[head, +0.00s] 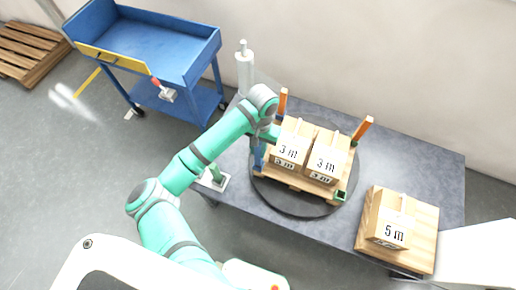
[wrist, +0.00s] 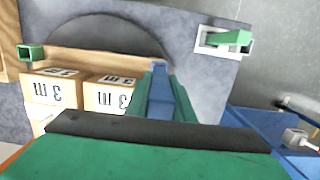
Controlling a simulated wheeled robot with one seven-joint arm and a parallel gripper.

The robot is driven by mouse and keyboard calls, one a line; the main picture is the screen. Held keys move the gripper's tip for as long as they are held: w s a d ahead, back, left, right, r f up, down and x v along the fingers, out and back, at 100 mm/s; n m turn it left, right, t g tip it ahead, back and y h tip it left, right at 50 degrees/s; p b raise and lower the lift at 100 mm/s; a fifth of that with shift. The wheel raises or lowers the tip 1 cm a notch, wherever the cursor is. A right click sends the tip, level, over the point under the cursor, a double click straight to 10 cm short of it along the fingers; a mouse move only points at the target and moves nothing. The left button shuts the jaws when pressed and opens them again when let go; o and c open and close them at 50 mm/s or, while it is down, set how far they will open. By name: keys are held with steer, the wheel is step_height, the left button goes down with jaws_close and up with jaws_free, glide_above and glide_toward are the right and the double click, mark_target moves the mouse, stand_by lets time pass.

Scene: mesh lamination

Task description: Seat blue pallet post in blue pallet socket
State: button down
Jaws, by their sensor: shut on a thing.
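The blue pallet post (wrist: 160,98) is between the two green fingers of my gripper (wrist: 160,82) in the wrist view. My gripper is shut on it. In the head view a blue upright piece (head: 258,157) shows at the left corner of the wooden pallet (head: 294,180), just below my gripper (head: 266,140). I cannot tell there where the post ends and the blue socket begins, nor whether the post is inside it. The pallet carries two "3 m" boxes (head: 325,154) and stands on a dark round plate (head: 297,205).
Orange posts (head: 362,129) stand at the pallet's back corners. A green socket (head: 341,195) is at its front right. A green post (wrist: 228,39) stands in a white holder. A "5 m" box (head: 390,220) is at right; a blue cart (head: 150,38) is at left.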

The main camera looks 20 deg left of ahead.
mark_target(258, 155)
steer(key=shift+f, duration=2.5)
steer(key=c, duration=1.5)
jaws_free()
steer(key=shift+o, duration=0.2)
steer(key=shift+r, duration=0.1)
steer(key=r, duration=0.3)
steer(key=w+r, duration=0.1)
steer(key=r, duration=0.6)
steer(key=shift+w+r, duration=0.15)
steer(key=shift+r, duration=0.1)
